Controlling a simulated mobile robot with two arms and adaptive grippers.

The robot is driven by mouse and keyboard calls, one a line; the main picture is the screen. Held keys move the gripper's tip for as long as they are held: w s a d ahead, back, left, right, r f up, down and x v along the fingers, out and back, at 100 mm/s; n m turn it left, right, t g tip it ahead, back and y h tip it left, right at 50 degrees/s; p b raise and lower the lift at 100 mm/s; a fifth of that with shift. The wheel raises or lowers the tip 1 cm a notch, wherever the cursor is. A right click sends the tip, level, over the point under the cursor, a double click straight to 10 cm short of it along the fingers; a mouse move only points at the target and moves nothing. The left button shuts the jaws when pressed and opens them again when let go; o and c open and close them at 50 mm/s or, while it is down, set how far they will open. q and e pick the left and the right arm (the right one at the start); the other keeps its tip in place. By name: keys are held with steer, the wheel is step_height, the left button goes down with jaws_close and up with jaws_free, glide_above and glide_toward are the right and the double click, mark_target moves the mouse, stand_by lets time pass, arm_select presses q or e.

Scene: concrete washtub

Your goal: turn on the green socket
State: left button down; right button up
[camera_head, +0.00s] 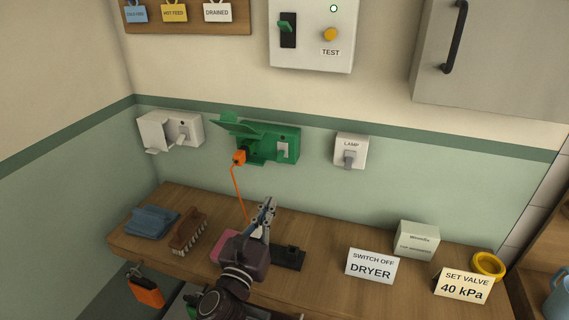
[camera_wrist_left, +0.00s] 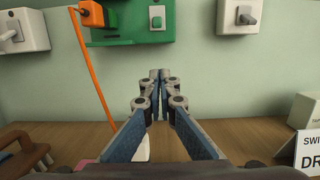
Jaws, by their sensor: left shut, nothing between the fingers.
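The green socket (camera_head: 272,144) is on the wall, with its green cover flap raised at the left. An orange plug (camera_head: 239,157) sits in its left part, with an orange cord hanging down. The socket's lower part also shows in the left wrist view (camera_wrist_left: 130,22), with the switch at upper right. My left gripper (camera_head: 268,203) is shut and empty, below the socket and apart from it; it points toward the wall in the left wrist view (camera_wrist_left: 159,72). My right gripper is not in view.
A white socket (camera_head: 189,128) is left and a LAMP switch (camera_head: 350,151) right. The wooden counter (camera_head: 325,235) holds a blue cloth (camera_head: 152,220), a brush (camera_head: 188,231), a box (camera_head: 417,240) and cards. The wall between counter and green socket is clear except for the cord.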

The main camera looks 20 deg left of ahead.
mark_target(280, 157)
arm_select(q)
steer(key=w+r+p, duration=0.1)
steer(key=w, duration=0.1)
steer(key=w+r+p, duration=0.2)
steer(key=w, duration=0.1)
steer(key=w+r+p, duration=0.1)
steer(key=w+r, duration=0.1)
steer(key=w, duration=0.1)
steer(key=shift+d, duration=0.2)
steer(key=shift+s+r+p, duration=0.15)
steer(key=shift+r+p, duration=0.05)
steer(key=shift+p, duration=0.1)
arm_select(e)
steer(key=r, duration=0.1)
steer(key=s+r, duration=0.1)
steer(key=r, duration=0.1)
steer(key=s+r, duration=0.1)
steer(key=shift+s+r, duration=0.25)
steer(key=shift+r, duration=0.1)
